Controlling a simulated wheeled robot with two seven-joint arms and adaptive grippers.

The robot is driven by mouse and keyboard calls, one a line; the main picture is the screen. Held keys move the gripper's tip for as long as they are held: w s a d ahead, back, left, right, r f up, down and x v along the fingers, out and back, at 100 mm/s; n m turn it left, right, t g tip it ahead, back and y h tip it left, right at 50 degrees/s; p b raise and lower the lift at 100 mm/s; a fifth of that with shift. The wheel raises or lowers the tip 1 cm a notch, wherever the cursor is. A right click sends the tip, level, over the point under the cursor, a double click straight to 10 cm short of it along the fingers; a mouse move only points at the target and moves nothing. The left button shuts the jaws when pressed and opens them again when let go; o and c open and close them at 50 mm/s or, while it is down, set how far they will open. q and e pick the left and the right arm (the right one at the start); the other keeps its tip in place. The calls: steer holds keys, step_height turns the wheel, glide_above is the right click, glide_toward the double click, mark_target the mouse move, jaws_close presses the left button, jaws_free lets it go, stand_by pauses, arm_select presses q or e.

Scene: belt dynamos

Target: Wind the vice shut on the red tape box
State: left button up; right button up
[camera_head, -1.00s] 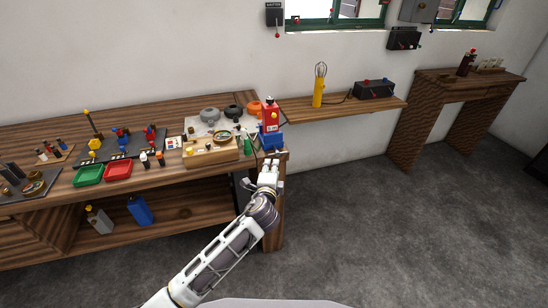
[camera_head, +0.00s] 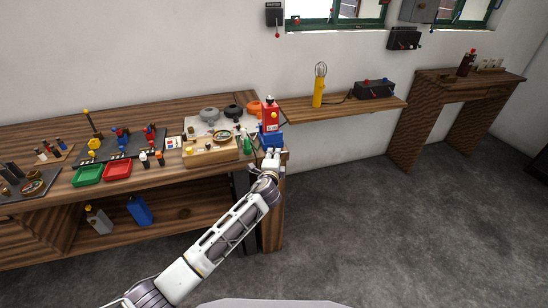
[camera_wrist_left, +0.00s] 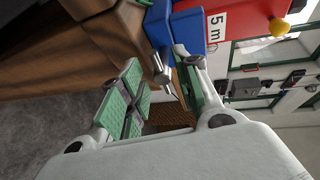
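The red tape box (camera_head: 270,118) stands upright in the blue vice (camera_head: 272,141) at the right end of the workbench. In the left wrist view the red tape box (camera_wrist_left: 238,22) has a white "5 m" label and a yellow knob, and the blue vice (camera_wrist_left: 180,28) is beside it. A silver vice handle (camera_wrist_left: 162,70) points toward my palm. My left gripper (camera_head: 271,158) is just in front of the vice. In the wrist view its green-padded fingers (camera_wrist_left: 158,76) are apart, with the handle between them; contact cannot be told. My right gripper is not in view.
The workbench (camera_head: 205,186) holds a green tray (camera_head: 88,175), a red tray (camera_head: 118,170) and a wooden block fixture (camera_head: 208,153) left of the vice. A wall shelf (camera_head: 345,111) with a yellow lamp (camera_head: 319,88) is to the right. The floor in front is clear.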

arm_select(q)
steer(key=shift+w+f, duration=0.1)
steer(key=shift+w, duration=0.6)
steer(key=c, duration=0.6)
jaws_close()
steer(key=shift+w+d+r+m+g+y+p, duration=0.1)
steer(key=shift+d+r+m+g+y+p, duration=0.25)
steer(key=shift+m+p, duration=1.2)
steer(key=shift+w+r+m+g+y+p, duration=0.15)
steer(key=shift+m+g+y+p, duration=0.4)
steer(key=shift+p, duration=2.1)
steer(key=shift+s+d+r+m+g+y+p, duration=0.1)
steer(key=shift+d+r+m+g+y+p, duration=0.4)
steer(key=shift+p, duration=1.6)
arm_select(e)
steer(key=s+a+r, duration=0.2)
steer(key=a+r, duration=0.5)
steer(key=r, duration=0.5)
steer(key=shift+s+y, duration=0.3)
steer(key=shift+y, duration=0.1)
